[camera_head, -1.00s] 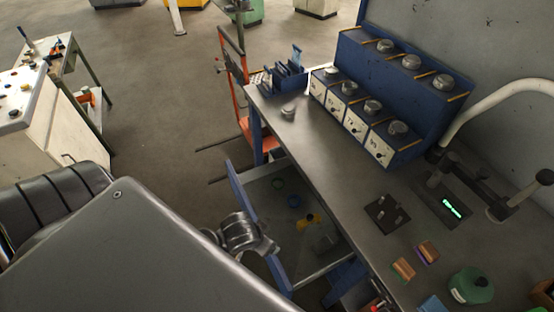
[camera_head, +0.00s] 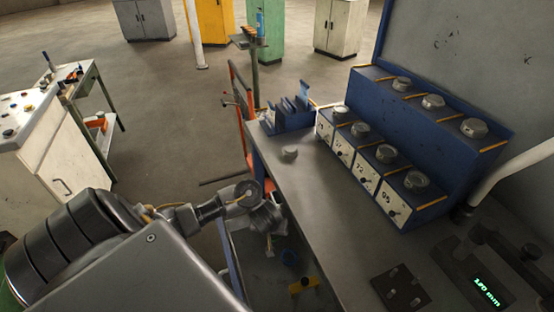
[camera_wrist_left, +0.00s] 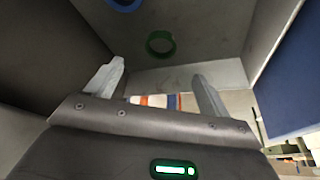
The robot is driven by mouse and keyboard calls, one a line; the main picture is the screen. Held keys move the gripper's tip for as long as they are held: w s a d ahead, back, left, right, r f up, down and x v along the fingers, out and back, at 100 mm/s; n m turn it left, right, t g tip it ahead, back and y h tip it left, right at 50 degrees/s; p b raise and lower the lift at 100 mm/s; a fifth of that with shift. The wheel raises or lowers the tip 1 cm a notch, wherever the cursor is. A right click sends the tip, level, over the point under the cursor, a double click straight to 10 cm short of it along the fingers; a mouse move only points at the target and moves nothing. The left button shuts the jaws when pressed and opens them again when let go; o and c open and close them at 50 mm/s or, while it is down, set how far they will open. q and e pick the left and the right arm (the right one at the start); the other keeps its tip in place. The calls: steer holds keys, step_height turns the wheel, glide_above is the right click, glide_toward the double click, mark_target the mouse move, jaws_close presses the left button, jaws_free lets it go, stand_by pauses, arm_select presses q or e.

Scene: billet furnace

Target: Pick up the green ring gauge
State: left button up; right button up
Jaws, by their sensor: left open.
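The green ring gauge (camera_wrist_left: 149,48) lies on the floor of the open drawer (camera_wrist_left: 195,25) in the left wrist view. It is beyond and between the fingertips of my left gripper (camera_wrist_left: 157,72), apart from both. My left gripper is open and empty. In the head view my left gripper (camera_head: 270,232) is over the far end of the drawer and hides the green ring there. A blue ring (camera_head: 289,258) lies near it in the drawer, and shows at the top edge of the left wrist view (camera_wrist_left: 123,5). My right gripper is in neither view.
The drawer's blue front (camera_head: 231,262) and the workbench (camera_head: 320,220) edge flank the gripper closely. A yellow piece (camera_head: 303,285) lies farther along the drawer. A blue rack (camera_head: 415,130) with grey knobs, a small grey cylinder (camera_head: 289,153) and a digital gauge (camera_head: 478,275) stand on the bench.

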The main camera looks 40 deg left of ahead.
arm_select(q)
steer(key=b, duration=0.5)
glide_toward(273, 238)
steer(key=shift+w+a+f, duration=0.55)
steer(key=b+x, duration=0.4)
steer(key=x, duration=0.1)
steer(key=shift+w+f, duration=0.1)
steer(key=shift+w, duration=0.05)
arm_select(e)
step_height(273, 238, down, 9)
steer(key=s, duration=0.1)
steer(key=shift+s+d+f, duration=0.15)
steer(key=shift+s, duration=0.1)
arm_select(q)
steer(key=c, duration=1.1)
